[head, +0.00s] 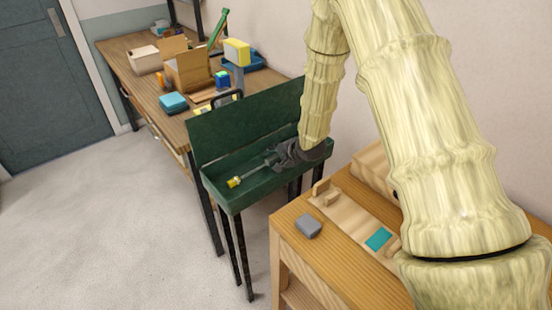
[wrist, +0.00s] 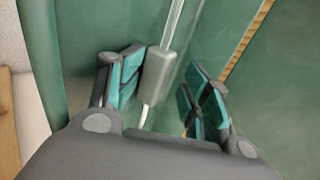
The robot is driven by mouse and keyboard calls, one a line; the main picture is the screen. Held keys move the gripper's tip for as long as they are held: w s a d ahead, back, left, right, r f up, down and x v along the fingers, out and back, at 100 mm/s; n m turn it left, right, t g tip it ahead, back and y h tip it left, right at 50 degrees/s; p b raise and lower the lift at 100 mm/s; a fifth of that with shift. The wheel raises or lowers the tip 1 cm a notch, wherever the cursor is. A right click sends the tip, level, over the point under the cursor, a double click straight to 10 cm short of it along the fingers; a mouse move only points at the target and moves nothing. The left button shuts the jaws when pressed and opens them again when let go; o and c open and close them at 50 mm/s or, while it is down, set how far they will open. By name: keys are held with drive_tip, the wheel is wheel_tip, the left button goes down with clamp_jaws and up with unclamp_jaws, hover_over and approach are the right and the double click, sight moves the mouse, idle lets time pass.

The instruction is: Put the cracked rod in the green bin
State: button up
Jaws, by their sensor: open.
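The green bin (head: 212,184) is a shallow trough on dark legs with a tall back panel, in the middle of the head view. A clear rod (head: 252,171) with a yellow end (head: 234,182) lies in it or just above its floor; I cannot tell which. My gripper (head: 285,155) is down at the bin, by the rod's other end. In the wrist view, my jaws (wrist: 162,86) are open, with the rod (wrist: 172,22) and a grey block (wrist: 156,75) on it between the teal pads, apart from both. No crack can be made out.
A wooden table (head: 290,228) in front right carries a grey block (head: 308,225) and a wooden holder (head: 345,215) with a teal patch. A long workbench (head: 150,88) behind left holds boxes and a yellow-and-blue item. The floor at left is clear.

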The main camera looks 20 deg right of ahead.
drive_tip(key=shift+s+f, duration=0.45)
drive_tip(key=shift+f, duration=0.15)
drive_tip(key=shift+s+d+r, duration=0.25)
drive_tip(key=shift+s+r, duration=0.05)
drive_tip(key=shift+r, duration=0.15)
drive_tip(key=v, duration=0.9)
drive_tip(key=shift+d+r, duration=0.1)
drive_tip(key=shift+r, duration=0.4)
drive_tip(key=shift+s+r, duration=0.25)
drive_tip(key=shift+r, duration=0.55)
